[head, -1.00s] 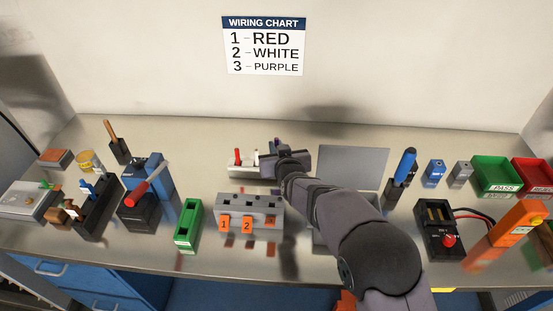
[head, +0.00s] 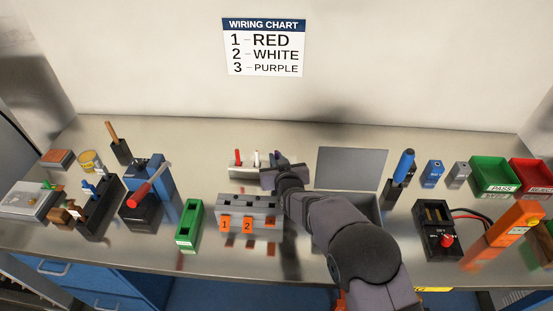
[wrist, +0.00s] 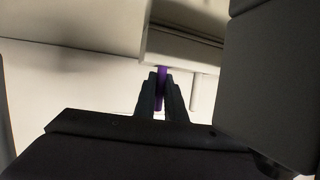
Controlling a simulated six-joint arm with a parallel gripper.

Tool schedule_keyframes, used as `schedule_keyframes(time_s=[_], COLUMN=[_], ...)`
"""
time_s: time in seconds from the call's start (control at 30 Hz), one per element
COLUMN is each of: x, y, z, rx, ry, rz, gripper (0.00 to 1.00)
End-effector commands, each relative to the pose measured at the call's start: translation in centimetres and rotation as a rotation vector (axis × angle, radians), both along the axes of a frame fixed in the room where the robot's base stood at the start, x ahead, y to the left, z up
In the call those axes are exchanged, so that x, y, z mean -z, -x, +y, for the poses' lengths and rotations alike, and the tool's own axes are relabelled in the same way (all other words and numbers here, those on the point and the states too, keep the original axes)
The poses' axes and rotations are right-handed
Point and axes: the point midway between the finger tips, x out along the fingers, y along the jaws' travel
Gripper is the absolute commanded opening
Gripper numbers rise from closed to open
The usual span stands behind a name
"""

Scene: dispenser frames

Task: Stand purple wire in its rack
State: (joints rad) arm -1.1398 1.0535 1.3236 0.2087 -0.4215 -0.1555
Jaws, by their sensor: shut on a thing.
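The purple wire (wrist: 162,74) shows in the wrist view between the fingertips of my gripper (wrist: 161,92), which is shut on it. Its far end meets the edge of a pale grey block that looks like the rack (wrist: 184,48). I cannot tell whether it is seated there. In the head view the rack (head: 243,173) is a low grey block near the back middle. A red wire (head: 238,156) and a white wire (head: 256,157) stand upright in it. My gripper (head: 272,172) is at the rack's right end and hides that part. The purple wire is hardly visible there.
A grey block with orange number tags (head: 266,203) stands in front of the rack, with a green holder (head: 189,224) to its left. A grey panel (head: 352,168) is to the right.

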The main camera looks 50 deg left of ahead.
Motion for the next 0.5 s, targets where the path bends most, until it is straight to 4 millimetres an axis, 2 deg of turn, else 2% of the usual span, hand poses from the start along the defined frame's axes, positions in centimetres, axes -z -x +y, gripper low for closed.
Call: schedule_keyframes(time_s=[0.1, 0.13, 0.2, 0.5], x=[0.43, 0.33, 0.29, 0.24], y=[0.00, 0.00, 0.01, 0.01], z=[0.00, -0.01, -0.01, -0.01], rx=[0.000, 0.000, 0.000, 0.000], ry=[0.000, 0.000, 0.001, 0.001], rz=[0.000, 0.000, 0.000, 0.000], gripper=[0.00, 0.15, 0.29, 0.29])
